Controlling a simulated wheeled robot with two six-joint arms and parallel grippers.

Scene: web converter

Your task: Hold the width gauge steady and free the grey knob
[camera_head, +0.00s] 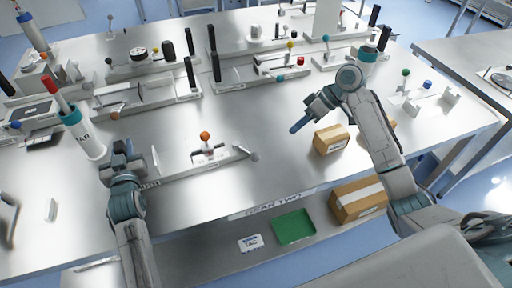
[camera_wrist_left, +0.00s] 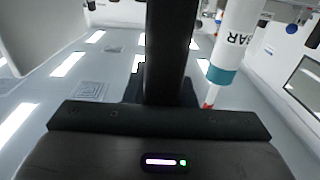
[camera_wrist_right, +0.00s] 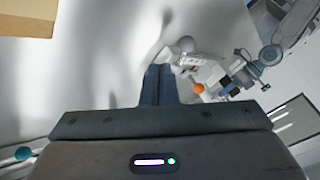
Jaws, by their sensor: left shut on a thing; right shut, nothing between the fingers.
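The width gauge (camera_head: 186,169) lies on the metal bench in the head view, a flat pale rail with an orange ball knob (camera_head: 205,136) standing on its carriage. The grey knob (camera_head: 254,156) is at the gauge's right end. My left gripper (camera_head: 122,150) is at the gauge's left end, shut on its black handle; a black upright bar (camera_wrist_left: 171,45) fills the left wrist view, and the fingers are largely hidden. My right gripper (camera_head: 297,126) is shut and empty above the bench, up and right of the grey knob and apart from it. The right wrist view shows its closed fingers (camera_wrist_right: 158,83).
A white cylinder with a red tip (camera_head: 88,140) stands left of my left gripper. Cardboard boxes (camera_head: 331,138) (camera_head: 358,200) and a green tray (camera_head: 293,227) are at the right and front. More gauges (camera_head: 148,92) stand behind. The bench between the gauge and my right gripper is clear.

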